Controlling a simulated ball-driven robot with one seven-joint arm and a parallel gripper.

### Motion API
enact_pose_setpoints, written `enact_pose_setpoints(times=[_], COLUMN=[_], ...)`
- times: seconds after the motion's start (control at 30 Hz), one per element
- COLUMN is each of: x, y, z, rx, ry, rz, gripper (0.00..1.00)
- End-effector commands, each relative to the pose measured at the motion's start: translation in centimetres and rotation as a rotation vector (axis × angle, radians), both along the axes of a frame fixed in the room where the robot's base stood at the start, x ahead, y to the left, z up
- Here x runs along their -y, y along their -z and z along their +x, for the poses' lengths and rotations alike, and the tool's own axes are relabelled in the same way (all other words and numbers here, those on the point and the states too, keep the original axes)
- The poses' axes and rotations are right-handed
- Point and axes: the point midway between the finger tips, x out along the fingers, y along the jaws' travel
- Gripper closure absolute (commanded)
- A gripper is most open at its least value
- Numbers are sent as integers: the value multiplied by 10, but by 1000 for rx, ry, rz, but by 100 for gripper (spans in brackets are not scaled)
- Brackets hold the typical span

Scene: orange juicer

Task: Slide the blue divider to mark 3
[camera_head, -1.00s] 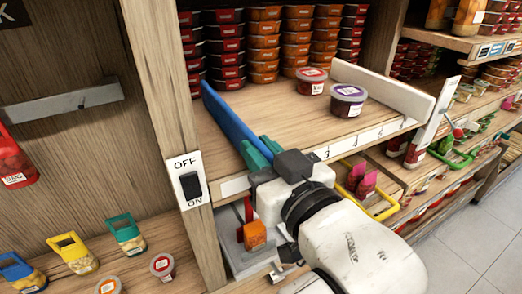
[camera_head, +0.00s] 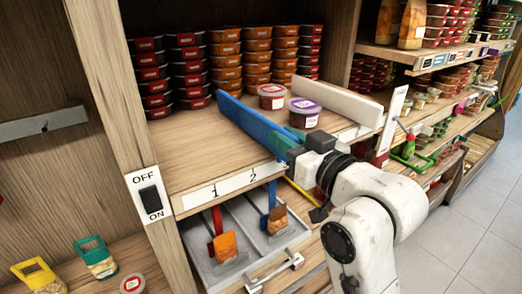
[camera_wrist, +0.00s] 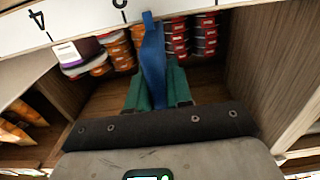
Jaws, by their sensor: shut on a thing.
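The blue divider (camera_head: 252,122) stands upright on the middle shelf, right of marks 1 and 2 on the front label strip (camera_head: 230,185). In the wrist view the divider (camera_wrist: 152,55) has its front end beside a partly cut-off mark, on the side away from mark 4 (camera_wrist: 40,20). My gripper (camera_head: 290,143), with green fingers, is shut on the divider's front part; its fingers (camera_wrist: 156,88) flank it in the wrist view. Mark 3 is hidden behind my gripper in the head view.
A red-lidded tub (camera_head: 272,97) and a purple-lidded tub (camera_head: 304,113) stand close to the divider's right. A white divider (camera_head: 340,102) is beyond them. Stacked tubs (camera_head: 227,60) line the back. The shelf left of the divider is clear.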

Motion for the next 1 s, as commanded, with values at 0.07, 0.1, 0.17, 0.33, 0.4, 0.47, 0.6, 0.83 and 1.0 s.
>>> enact_pose_setpoints(times=[0.07, 0.1, 0.17, 0.33, 0.4, 0.47, 0.6, 0.83, 1.0], x=[10, 12, 16, 19, 19, 18, 18, 18, 18], y=[0, 1, 1, 1, 1, 1, 1, 1, 0], z=[6, 8, 10, 12, 12, 12, 12, 12, 12], rx=[1, 0, -1, -1, -1, -1, -1, -1, 0], ry=[3, 2, 2, 0, 0, 0, 0, 0, -1], rz=[-1, 0, -1, -1, -1, -1, -1, -1, 0], gripper=[100, 100, 100, 100, 100, 100, 78, 60, 60])
